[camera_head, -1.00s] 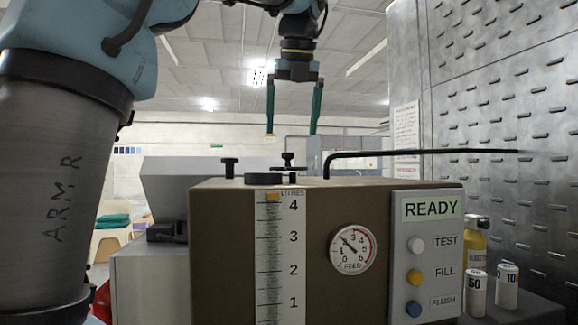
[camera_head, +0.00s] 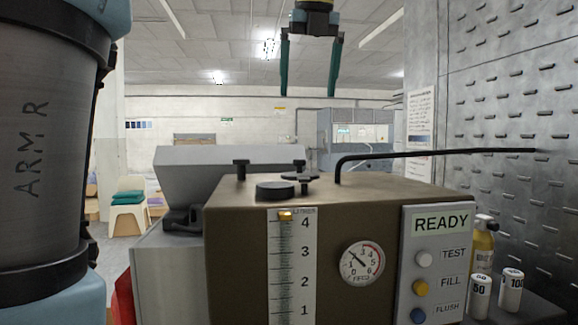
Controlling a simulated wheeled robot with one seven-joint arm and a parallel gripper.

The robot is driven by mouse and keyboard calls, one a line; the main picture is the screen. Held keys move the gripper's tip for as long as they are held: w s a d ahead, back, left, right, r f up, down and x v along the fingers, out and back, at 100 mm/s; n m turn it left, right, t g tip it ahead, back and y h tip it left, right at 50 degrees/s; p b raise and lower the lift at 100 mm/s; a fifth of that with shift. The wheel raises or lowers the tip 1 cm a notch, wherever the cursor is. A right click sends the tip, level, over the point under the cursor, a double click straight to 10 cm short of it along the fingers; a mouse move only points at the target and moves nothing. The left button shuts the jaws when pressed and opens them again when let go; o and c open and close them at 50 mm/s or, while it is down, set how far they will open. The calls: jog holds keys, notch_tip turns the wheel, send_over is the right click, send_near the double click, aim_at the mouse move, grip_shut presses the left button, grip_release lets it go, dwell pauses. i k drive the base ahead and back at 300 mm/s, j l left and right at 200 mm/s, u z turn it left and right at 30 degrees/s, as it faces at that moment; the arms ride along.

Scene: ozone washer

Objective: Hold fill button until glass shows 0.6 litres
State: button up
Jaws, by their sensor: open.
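The brown washer box (camera_head: 240,260) stands in front of me. On its front is a white litre scale, the glass (camera_head: 291,270), marked 1 to 4, with a small yellow marker (camera_head: 286,215) just above the 4. The panel (camera_head: 436,262) at right reads READY. A round dial (camera_head: 361,262) sits between scale and panel. My gripper (camera_head: 309,94) is open and empty, pointing down above and apart from the box.
A black bent pipe (camera_head: 430,153) runs from the box top to the right. Black knobs (camera_head: 300,180) and a cap (camera_head: 275,191) stand on top. A yellow bottle (camera_head: 482,245) and white weights (camera_head: 480,297) stand right of the panel. A perforated metal wall (camera_head: 510,120) bounds the right.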

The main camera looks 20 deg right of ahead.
aim_at(420, 288)
jog(key=k, duration=1)
